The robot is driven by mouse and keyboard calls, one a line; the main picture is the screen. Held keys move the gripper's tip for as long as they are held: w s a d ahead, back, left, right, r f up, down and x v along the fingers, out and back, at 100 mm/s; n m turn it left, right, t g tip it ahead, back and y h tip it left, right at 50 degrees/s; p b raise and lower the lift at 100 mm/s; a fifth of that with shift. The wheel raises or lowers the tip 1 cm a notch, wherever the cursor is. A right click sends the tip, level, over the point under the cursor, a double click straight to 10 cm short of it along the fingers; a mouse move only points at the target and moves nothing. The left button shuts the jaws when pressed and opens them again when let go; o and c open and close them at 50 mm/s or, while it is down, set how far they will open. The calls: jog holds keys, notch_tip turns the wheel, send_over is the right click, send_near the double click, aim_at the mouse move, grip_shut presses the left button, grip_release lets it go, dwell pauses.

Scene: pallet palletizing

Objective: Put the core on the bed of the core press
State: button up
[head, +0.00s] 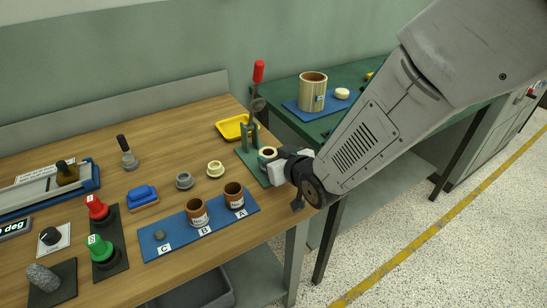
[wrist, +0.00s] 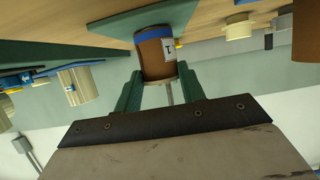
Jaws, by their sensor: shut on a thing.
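The core press (head: 248,152) stands near the right end of the wooden table. It has a green base, green uprights and a lever with a red knob. My gripper (head: 274,162) is at the press's right side, shut on the core (head: 266,153), whose pale top ring shows. In the wrist view the core (wrist: 155,60) is brown with a blue band and a white label.
A blue mat (head: 172,246) marked A, B and C holds two brown cores and a small grey piece. Pale and grey rings lie behind it. A yellow tray (head: 232,128) is behind the press. A green bench (head: 300,122) with a large pale cylinder stands at the back right.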

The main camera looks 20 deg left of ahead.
jog(key=shift+f, duration=0.15)
jog(key=o, duration=0.9)
jog(key=shift+o, duration=0.2)
jog(key=shift+s+d+r, duration=0.1)
jog(key=shift+r, duration=0.15)
jog(key=v, duration=1.1)
jog(key=shift+s+d+r, duration=0.15)
jog(key=shift+s+d, duration=0.05)
jog(key=shift+d, duration=0.05)
